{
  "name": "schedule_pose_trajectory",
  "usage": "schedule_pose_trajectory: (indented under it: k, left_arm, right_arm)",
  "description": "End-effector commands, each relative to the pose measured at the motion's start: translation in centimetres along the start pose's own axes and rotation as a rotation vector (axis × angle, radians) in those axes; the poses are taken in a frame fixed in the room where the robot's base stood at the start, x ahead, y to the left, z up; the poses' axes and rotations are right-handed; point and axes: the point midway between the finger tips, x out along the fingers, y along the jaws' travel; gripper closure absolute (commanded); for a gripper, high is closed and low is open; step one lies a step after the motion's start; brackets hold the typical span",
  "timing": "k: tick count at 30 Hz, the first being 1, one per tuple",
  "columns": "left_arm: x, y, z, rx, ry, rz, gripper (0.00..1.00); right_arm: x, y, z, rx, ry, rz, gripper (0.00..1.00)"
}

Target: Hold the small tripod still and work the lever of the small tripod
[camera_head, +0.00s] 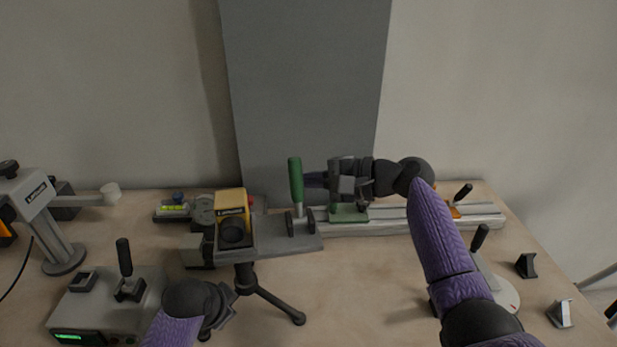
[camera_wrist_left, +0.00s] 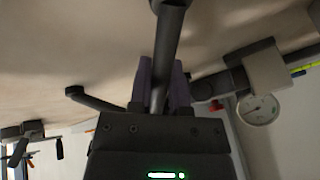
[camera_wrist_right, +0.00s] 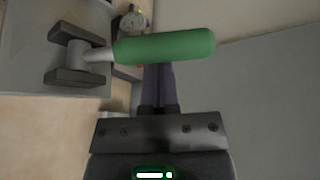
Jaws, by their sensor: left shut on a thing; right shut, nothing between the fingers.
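The small tripod (camera_head: 246,275) stands on the table, with dark legs and a grey top plate (camera_head: 275,236). Its lever has a green handle (camera_head: 296,180), which stands upright from the plate's right part between dark brackets. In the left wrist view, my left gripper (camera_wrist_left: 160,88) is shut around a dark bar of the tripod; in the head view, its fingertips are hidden. My right gripper (camera_head: 314,180) is shut and empty, just right of the green handle. In the right wrist view, the handle (camera_wrist_right: 165,46) crosses the fingertips; I cannot tell whether they touch.
A yellow block (camera_head: 231,205) with a dark ring sits on the plate's left part. A grey rail (camera_head: 400,222) with a green carriage (camera_head: 348,213) lies behind. A control box (camera_head: 105,305) with a black lever is front left. A grey panel (camera_head: 305,90) stands behind.

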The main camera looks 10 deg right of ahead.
Motion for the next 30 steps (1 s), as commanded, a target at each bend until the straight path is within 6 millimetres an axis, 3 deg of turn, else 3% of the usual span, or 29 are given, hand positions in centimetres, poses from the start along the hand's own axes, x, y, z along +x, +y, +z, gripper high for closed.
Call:
schedule_pose_trajectory:
  k: [30]
  left_arm:
    - [0.0,0.03,-0.02,0.0,0.0,0.001,1.0]
  right_arm:
    - [-0.49,-0.15,0.85,-0.132,-0.002,-0.078,1.0]
